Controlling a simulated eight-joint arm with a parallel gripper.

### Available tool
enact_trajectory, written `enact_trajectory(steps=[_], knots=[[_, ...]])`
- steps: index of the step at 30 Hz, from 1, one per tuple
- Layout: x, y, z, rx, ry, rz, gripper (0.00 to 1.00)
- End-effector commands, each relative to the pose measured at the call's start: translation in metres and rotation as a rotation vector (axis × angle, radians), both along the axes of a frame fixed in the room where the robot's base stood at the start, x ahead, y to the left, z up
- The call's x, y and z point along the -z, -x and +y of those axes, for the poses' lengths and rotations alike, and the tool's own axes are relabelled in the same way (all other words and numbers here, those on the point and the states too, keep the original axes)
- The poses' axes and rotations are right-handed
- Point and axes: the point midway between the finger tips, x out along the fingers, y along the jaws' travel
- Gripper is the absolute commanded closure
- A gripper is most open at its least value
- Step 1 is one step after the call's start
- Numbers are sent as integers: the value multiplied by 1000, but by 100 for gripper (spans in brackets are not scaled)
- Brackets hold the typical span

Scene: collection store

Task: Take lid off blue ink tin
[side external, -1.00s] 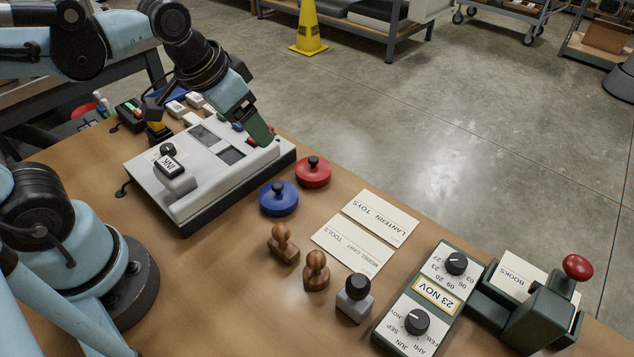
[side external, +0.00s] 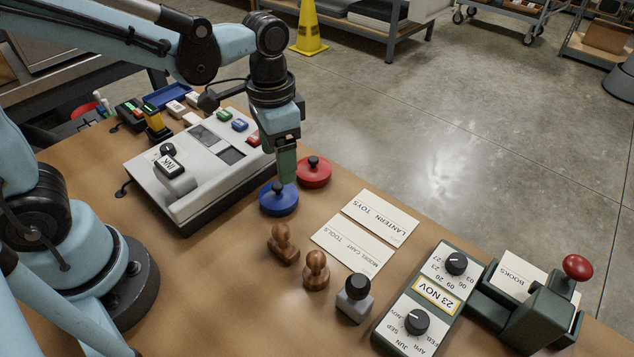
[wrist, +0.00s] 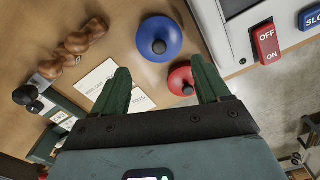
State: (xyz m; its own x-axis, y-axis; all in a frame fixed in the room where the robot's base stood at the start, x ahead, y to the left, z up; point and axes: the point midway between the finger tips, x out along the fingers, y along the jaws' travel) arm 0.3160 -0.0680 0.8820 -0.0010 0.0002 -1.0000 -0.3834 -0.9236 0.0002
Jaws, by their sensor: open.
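The blue ink tin (side external: 279,202), round with a black knob on its lid, sits on the wooden table with its lid on. It also shows in the wrist view (wrist: 159,40), ahead of and between the fingertips. My gripper (side external: 285,182) is open and empty above the blue tin; in the side view its green fingers overlap the knob area. In the wrist view the two fingers (wrist: 162,78) are spread apart, and the knob is not between them. The red tin (side external: 314,174), also lidded with a black knob, stands close by at the upper right.
A grey machine with an ink knob (side external: 170,180) stands left of the tins. Wooden stamps (side external: 283,245), paper cards (side external: 368,225), a date unit (side external: 432,300) and a red-handled press (side external: 540,310) lie to the right.

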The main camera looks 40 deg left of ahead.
Motion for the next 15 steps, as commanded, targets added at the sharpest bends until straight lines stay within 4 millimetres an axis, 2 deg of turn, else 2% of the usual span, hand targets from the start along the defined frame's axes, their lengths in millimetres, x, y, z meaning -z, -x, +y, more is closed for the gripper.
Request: enact_trajectory(steps=[3,11,15], knots=[[11,0,0,-1,0,-1,25],[22,1,1,-1,0,-1,25],[37,4,2,-1,0,-1,25]])
